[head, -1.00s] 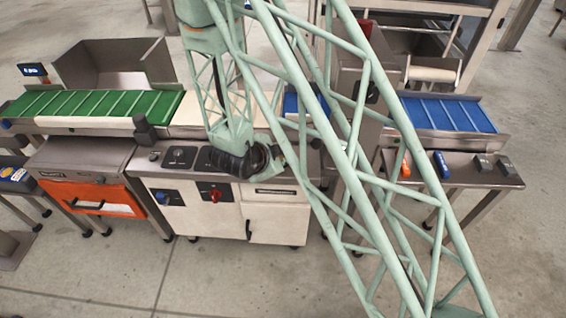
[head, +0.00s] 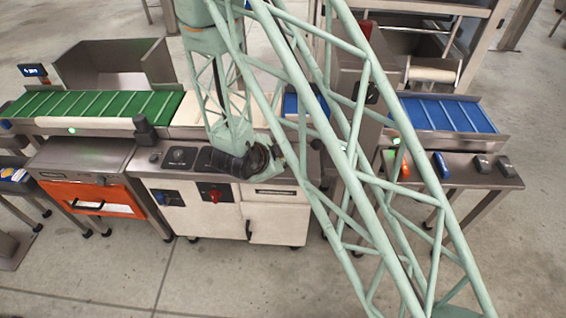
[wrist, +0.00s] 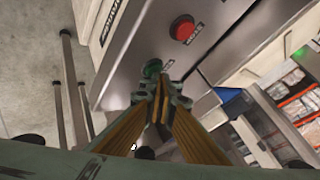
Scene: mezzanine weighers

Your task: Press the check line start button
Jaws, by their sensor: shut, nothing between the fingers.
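The green button (wrist: 153,68) sits on a grey metal panel (wrist: 140,35) in the wrist view, partly hidden behind my fingertips. A small label beside it is too blurred to read. My gripper (wrist: 160,88) is shut and empty, its fingertips right at the green button's near edge; I cannot tell whether they touch or press it. A red button (wrist: 183,28) with its own small label is on the same panel, farther up and right. In the head view the fingertips and both buttons are hidden by my arm.
A green cleated belt (head: 90,104) runs at left and a blue belt (head: 448,115) at right. A white cabinet (head: 205,208) with dark and red knobs stands in front. An orange-fronted unit (head: 90,198) stands at left. The floor in front is clear.

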